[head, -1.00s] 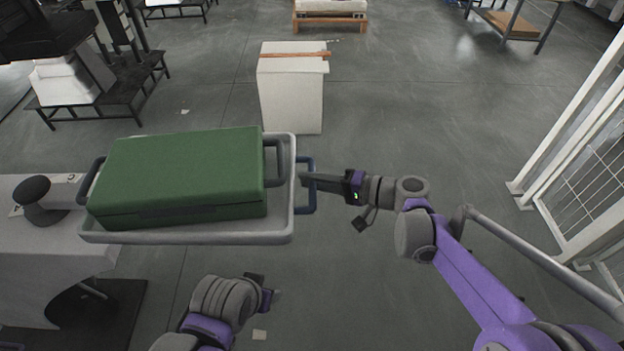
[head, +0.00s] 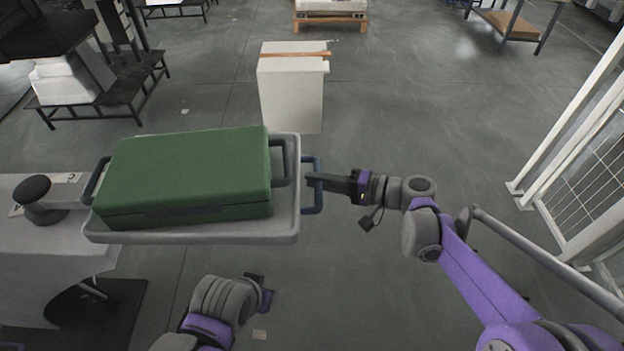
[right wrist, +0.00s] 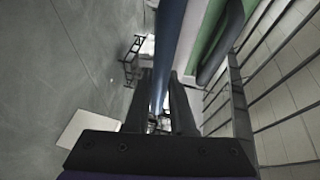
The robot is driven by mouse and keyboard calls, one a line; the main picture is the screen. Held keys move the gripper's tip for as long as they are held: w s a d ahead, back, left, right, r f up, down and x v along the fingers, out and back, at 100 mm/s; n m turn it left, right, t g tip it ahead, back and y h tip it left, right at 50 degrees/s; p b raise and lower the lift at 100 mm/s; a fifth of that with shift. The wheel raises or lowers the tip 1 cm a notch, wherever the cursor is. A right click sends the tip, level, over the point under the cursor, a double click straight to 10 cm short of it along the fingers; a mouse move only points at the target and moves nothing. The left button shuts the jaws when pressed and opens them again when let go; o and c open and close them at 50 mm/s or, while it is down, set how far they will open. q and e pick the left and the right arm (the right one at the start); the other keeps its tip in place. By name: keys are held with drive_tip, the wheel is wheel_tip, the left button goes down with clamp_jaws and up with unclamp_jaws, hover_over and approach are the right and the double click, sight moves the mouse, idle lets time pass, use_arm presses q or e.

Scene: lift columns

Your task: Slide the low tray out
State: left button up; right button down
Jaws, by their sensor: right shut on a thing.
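The grey tray (head: 200,236) is at the left of the head view, with a green case (head: 187,175) lying on it. My right gripper (head: 314,181) is shut on the blue handle. In the right wrist view the blue bar (right wrist: 168,50) runs between the two fingers. My left gripper (head: 259,287) is low in the head view, apart from the tray; its jaws are too unclear to read. The tray's underside is hidden.
A grey-white stand (head: 50,250) with a black knob (head: 32,189) is at the left, partly under the tray. A white box (head: 290,100) stands beyond the tray. A white mesh fence (head: 580,150) is at the right. The floor between is open.

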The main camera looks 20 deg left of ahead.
drive_tip(key=w+d, duration=0.3)
drive_tip(key=d, duration=1)
drive_tip(key=shift+w, duration=0.3)
drive_tip(key=c, duration=0.8)
unclamp_jaws()
drive_tip(key=shift+o, duration=0.2)
drive_tip(key=v, duration=1.1)
drive_tip(key=shift+a, duration=0.15)
